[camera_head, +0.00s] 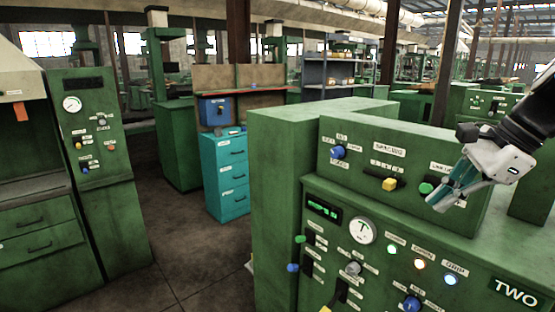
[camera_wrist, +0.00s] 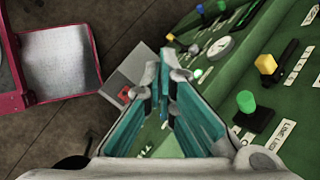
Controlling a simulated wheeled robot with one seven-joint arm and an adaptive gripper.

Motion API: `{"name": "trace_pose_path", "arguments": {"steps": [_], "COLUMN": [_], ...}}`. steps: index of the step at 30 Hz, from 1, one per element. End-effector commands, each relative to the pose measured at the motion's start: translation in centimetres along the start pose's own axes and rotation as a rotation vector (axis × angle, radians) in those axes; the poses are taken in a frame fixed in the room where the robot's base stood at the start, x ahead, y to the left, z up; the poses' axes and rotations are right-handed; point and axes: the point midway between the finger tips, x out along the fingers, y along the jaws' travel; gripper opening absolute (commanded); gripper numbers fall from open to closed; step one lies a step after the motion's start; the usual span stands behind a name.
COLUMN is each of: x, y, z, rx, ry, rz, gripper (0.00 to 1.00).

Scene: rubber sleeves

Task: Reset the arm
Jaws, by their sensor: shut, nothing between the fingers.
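My gripper (camera_head: 446,197) is at the right in the head view, in front of the upper panel of the green machine (camera_head: 277,150). Its teal-padded fingers point down and to the left, close to the green knob (camera_head: 426,188). In the wrist view my gripper (camera_wrist: 168,62) is shut with nothing between the fingers. The green knob (camera_wrist: 246,101) shows to the right of the fingers there, apart from them. The yellow knob (camera_head: 389,184) sits left of the green one in the head view and also shows in the wrist view (camera_wrist: 266,64).
The machine's lower panel has a gauge (camera_head: 362,230), lit buttons (camera_head: 421,264) and blue knobs (camera_head: 411,303). A teal drawer cabinet (camera_head: 226,176) and another green machine (camera_head: 93,130) stand to the left, with open floor between. A red-framed metal plate (camera_wrist: 60,62) shows in the wrist view.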

Motion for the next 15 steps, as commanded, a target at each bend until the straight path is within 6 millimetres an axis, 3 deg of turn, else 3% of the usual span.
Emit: {"name": "trace_pose_path", "arguments": {"steps": [1, 6, 15], "x": [0.1, 0.6, 1.7], "y": [1.5, 6.7, 15.2], "z": [2.0, 6.2, 9.3], "rx": [-0.127, -0.571, -1.35], "ry": [0.029, 0.138, 0.326], "rz": [0.009, 0.047, 0.113], "gripper": [0.0, 0.0, 0.0]}}
